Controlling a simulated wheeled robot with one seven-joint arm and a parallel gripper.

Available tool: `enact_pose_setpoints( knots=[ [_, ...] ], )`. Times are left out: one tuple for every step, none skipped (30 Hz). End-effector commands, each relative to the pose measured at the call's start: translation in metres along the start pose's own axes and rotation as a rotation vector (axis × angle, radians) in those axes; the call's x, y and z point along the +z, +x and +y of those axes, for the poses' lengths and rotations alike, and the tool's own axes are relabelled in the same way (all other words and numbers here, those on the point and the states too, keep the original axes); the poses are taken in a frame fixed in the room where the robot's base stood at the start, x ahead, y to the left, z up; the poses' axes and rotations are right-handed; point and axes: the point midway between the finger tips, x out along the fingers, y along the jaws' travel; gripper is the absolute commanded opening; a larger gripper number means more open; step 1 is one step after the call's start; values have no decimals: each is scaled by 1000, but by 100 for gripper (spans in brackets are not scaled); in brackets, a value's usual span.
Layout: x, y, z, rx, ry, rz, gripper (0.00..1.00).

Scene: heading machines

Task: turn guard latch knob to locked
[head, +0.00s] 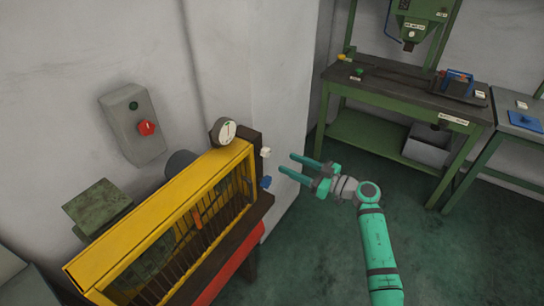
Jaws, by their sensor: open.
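A yellow barred guard (160,218) stands at the left. Two small knobs stick out of the dark panel at its right end: a white one (266,152) above and a blue one (265,182) below. I cannot tell which is the latch knob, nor read any locked mark. My gripper (288,164) is open and empty, its two teal fingers pointing left toward the knobs. The fingertips appear just right of the knobs, between them in height, with a small gap and no contact visible.
A round gauge (224,131) sits on top of the guard's right end. A grey control box with a red knob (147,128) is on the wall. A green workbench (400,86) with a drill press stands at the back right. The floor between is clear.

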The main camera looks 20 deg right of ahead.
Motion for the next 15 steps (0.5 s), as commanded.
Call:
enact_pose_setpoints(
  knots=[
    [0, 11, -1, -4, -1, 0, 49],
    [0, 16, -1, -4, -1, 0, 49],
    [0, 24, -1, -3, -1, 0, 49],
    [0, 29, -1, -3, 0, 0, 49],
    [0, 34, -1, -3, 0, 0, 49],
    [0, 41, -1, -3, 0, 0, 49],
    [0, 46, -1, -2, 0, 0, 49],
    [0, 50, 0, -1, 0, 1, 49],
    [0, 56, 0, -1, 0, 1, 49],
    [0, 60, 0, -1, 0, 1, 49],
    [0, 63, 0, -1, 0, 1, 49],
    [0, 68, 0, -1, 0, 1, 49],
    [0, 72, -1, -2, 0, 1, 49],
    [0, 75, -1, -3, -1, 2, 49],
    [-1, 78, -2, -3, -1, 2, 49]
  ],
)
